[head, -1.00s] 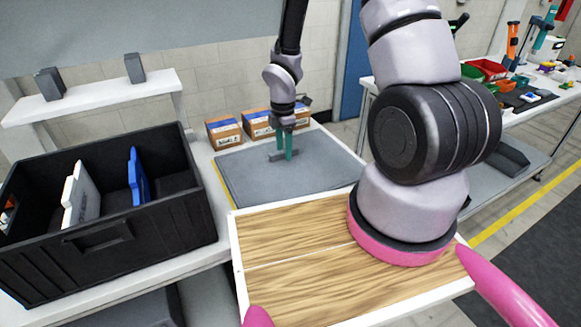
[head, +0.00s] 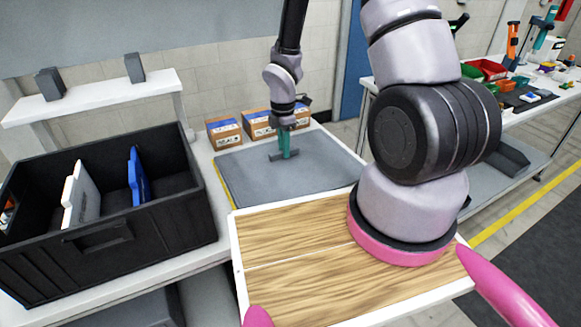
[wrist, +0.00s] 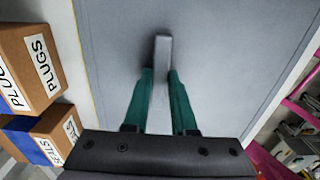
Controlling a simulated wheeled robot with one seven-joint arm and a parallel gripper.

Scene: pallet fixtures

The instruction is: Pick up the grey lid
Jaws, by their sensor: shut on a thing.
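The grey lid (head: 325,170) is a large flat panel lying on the white bench beyond the wooden board in the head view. A raised grey bar (head: 272,157) stands near its middle as a handle. My gripper (head: 286,152) points down over it, its green fingers close together on the bar. In the wrist view my gripper (wrist: 160,78) has one finger on each side of the bar (wrist: 163,50), and the lid (wrist: 235,50) fills the area below. The lid looks flat; I cannot tell any gap under it.
A black crate (head: 110,240) at left holds a white panel (head: 80,195) and a blue panel (head: 137,178). Cardboard boxes (head: 224,132) stand close behind the lid. A wooden board (head: 300,250) with white edges lies in front. A raised white shelf (head: 95,98) stands behind the crate.

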